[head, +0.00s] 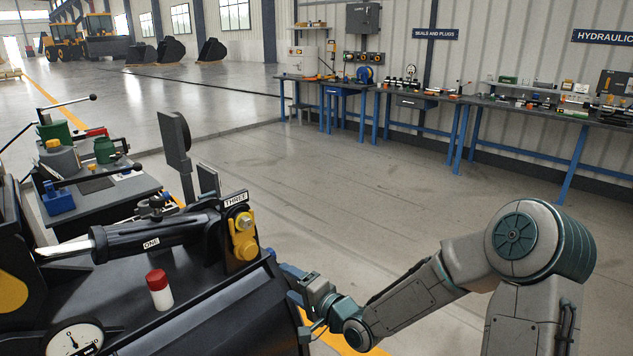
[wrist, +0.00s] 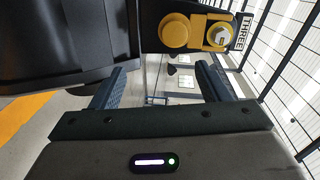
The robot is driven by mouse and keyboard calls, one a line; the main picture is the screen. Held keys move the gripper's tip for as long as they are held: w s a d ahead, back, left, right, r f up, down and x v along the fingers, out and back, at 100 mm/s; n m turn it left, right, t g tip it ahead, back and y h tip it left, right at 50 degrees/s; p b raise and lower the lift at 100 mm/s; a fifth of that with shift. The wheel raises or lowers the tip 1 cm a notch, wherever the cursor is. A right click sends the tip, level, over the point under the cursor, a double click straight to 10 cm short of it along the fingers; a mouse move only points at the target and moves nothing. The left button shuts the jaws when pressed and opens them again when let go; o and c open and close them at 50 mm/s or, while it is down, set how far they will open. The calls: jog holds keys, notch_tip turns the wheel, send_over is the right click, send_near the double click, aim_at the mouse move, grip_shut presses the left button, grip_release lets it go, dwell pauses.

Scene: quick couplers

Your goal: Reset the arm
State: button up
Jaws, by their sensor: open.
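My arm reaches in from the lower right of the head view. My gripper (head: 286,283) is at the right edge of the black machine body (head: 215,318), below the yellow pin part. It also shows in the wrist view (wrist: 158,78), with its two fingers well apart and nothing between them. The yellow pin part (head: 243,235) beside the label THREE sits just above the gripper; in the wrist view it is a yellow boss (wrist: 174,31) beyond the fingers. Whether a finger touches the black body I cannot tell.
A black cylinder (head: 165,236) labelled ONE, a red-capped white bottle (head: 159,289) and a gauge (head: 76,340) are on the machine. A cluttered side bench (head: 130,190) stands at left. Wall workbenches (head: 425,97) line the back. The floor (head: 370,190) between is clear.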

jog(key=s+d+r+n+g+h+p, duration=0.2)
jog(key=s+d+n+h, duration=0.1)
jog(key=d+h, duration=0.4)
jog(key=s+d+r+n+g+h+p, duration=0.15)
jog(key=s+d+h, duration=0.25)
jog(key=d, duration=0.4)
jog(key=s+d+r+g+p, duration=0.1)
jog(key=s+d+r, duration=0.1)
jog(key=s, duration=0.4)
jog(key=s+d+r+n+g+h+p, duration=0.1)
jog(key=s+d+r+g, duration=0.1)
jog(key=s+r, duration=0.2)
jog(key=s+d+r+n+g+p, duration=0.1)
jog(key=s+d+r+g, duration=0.1)
jog(key=s, duration=0.7)
notch_tip(320, 180, up, 2)
jog(key=shift+s+d+r, duration=0.1)
jog(key=shift+s+d, duration=0.2)
jog(key=shift+d, duration=0.2)
jog(key=shift+n, duration=0.25)
